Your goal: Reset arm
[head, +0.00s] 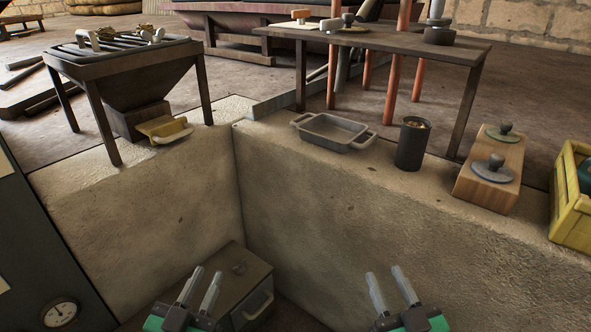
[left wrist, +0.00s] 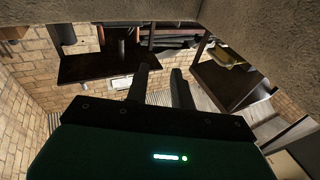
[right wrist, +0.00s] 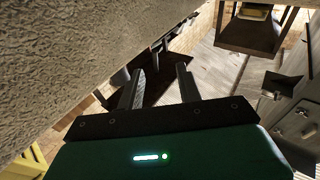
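My left gripper (head: 200,288) is at the bottom of the head view, in front of the dark metal box. Its two fingers are apart with nothing between them, as the left wrist view (left wrist: 162,88) also shows. My right gripper (head: 391,288) is at the bottom right of centre in the head view, in front of the stone wall. Its fingers are apart and empty, as the right wrist view (right wrist: 160,88) also shows. Both grippers point up and away from me, and both are below the ledge top.
On the ledge stand a grey tray (head: 331,142), a dark cup (head: 411,148), a wooden block with round knobs (head: 490,188) and a yellow crate (head: 572,217). A hopper stand (head: 128,78) and a table (head: 370,37) stand behind. A metal box (head: 255,280) is low in the corner.

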